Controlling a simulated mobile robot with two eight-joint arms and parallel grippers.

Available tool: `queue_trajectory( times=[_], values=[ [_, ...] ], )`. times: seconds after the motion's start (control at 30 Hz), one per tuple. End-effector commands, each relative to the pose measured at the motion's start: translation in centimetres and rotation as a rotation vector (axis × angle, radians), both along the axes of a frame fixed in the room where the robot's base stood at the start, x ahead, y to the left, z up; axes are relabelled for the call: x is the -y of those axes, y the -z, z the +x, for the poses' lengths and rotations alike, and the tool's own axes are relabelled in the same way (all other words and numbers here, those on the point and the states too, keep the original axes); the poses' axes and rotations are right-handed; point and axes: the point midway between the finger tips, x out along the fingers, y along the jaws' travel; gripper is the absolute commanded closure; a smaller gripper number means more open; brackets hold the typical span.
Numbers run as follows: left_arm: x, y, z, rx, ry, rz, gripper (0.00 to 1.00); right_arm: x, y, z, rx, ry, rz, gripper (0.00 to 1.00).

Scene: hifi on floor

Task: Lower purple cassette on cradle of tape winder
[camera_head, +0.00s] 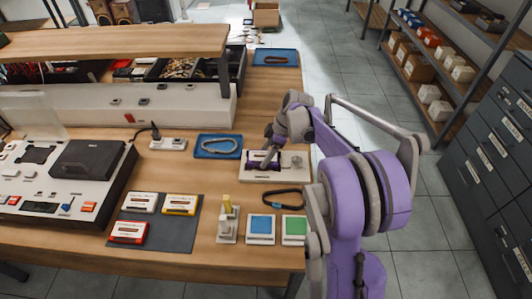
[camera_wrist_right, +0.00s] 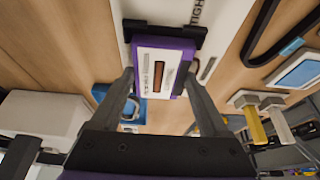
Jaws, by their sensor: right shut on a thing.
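The purple cassette (camera_head: 262,160) has a pale label and shows large in the right wrist view (camera_wrist_right: 158,72). My right gripper (camera_head: 266,152) is shut on it, one finger on each side. The gripper and cassette are over the pale tape winder (camera_head: 285,175), which also shows in the right wrist view (camera_wrist_right: 222,20). The black cradle (camera_wrist_right: 165,31) of the winder is at the cassette's far edge. Whether the cassette touches the cradle or hangs just above it cannot be told. The cassette partly hides the cradle. My left gripper is not in view.
A blue tray (camera_head: 200,154) with a looped item is left of the winder. A black band (camera_head: 284,205) lies in front. A dark mat (camera_head: 165,235) holds white, yellow and red cassettes. A small stand (camera_head: 229,225) and blue (camera_head: 261,229) and green tiles are near the front edge.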

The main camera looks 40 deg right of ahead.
Motion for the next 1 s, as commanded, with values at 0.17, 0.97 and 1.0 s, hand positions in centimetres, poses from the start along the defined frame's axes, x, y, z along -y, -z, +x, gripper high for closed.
queue_trajectory(
  times=[0.17,0.97,1.0],
  values=[
    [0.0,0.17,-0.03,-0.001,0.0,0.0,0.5,-0.01,0.26,0.01,0.0,0.0,0.0,0.76],
    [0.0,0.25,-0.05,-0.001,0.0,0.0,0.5,0.03,0.3,-0.03,0.0,0.0,0.0,0.0],
    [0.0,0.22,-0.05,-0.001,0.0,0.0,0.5,0.1,0.11,-0.08,0.0,0.001,0.0,0.0]
  ],
)
